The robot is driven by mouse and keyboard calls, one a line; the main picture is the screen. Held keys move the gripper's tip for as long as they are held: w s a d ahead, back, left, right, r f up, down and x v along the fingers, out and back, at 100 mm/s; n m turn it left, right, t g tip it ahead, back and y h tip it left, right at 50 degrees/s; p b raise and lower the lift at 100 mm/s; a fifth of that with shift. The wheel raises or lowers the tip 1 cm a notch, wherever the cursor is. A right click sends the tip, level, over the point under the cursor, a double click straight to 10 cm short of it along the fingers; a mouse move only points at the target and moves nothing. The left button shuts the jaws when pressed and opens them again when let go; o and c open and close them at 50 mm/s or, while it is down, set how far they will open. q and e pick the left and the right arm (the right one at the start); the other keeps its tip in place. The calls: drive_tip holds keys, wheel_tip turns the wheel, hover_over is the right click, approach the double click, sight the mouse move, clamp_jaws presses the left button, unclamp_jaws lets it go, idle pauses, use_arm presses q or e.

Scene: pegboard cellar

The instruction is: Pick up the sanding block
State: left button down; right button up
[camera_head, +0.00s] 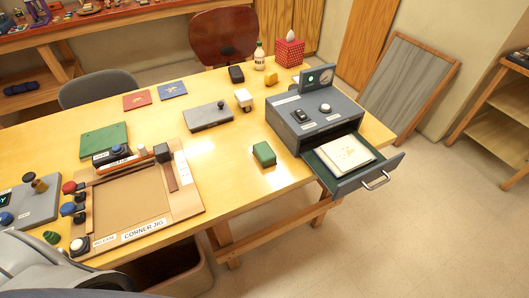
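No block carries a readable sanding-block label. A small green block (264,154) lies alone on the yellow table, left of the grey drawer box; it may be the sanding block, but I cannot tell for sure. Another small block, white on top and darker below (244,99), stands farther back. Neither is touched by a gripper. No gripper fingers show in the head view; only a grey-white arm part enters at the lower left corner.
The grey drawer box (300,117) has its drawer (371,176) pulled out past the table edge, with pale sheets inside. The corner jig (108,243) with knobs fills the front left. A grey flat case (208,116) lies behind. The table (222,165) around the green block is clear.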

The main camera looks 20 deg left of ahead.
use_arm(q)
unclamp_jaws()
idle(0.7)
drive_tip(key=shift+a, duration=0.1)
